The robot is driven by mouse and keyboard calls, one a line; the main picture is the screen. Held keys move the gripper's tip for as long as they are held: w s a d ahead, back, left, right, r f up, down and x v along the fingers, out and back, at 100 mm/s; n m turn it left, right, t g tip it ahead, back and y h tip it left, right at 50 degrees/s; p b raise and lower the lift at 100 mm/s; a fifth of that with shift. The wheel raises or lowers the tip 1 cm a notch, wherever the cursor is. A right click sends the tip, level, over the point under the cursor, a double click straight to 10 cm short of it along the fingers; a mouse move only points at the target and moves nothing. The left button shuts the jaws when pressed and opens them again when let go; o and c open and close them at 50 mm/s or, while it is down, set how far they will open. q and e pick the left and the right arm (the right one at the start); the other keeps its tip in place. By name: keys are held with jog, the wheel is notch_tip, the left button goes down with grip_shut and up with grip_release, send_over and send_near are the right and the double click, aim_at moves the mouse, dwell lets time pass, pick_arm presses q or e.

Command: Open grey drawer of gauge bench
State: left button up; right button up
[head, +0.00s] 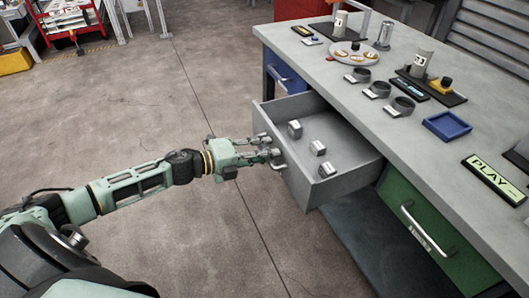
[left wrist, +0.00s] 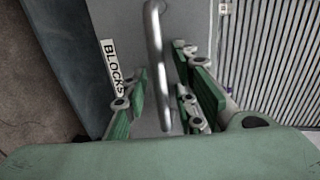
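The grey drawer (head: 345,187) of the gauge bench (head: 330,75) is pulled well out, with several small grey blocks inside. Its metal handle (head: 279,166) is on the front panel. My left gripper (head: 272,147) is at that handle. In the left wrist view, the handle (left wrist: 155,50) runs between the two fingers of my left gripper (left wrist: 163,100), with a gap visible on either side, so the fingers look open around it. A "BLOCKS" label (left wrist: 111,68) shows on the drawer front. My right gripper is not in view.
A blue drawer (head: 283,72) and a green drawer (head: 425,228) are shut on either side. The bench top holds cups, a plate (head: 355,53), a blue tray (head: 447,125) and a "PLAY" sign (head: 494,179). The floor left of the drawer is clear.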

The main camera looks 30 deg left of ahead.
pick_arm(q)
jog(key=v, duration=1.2)
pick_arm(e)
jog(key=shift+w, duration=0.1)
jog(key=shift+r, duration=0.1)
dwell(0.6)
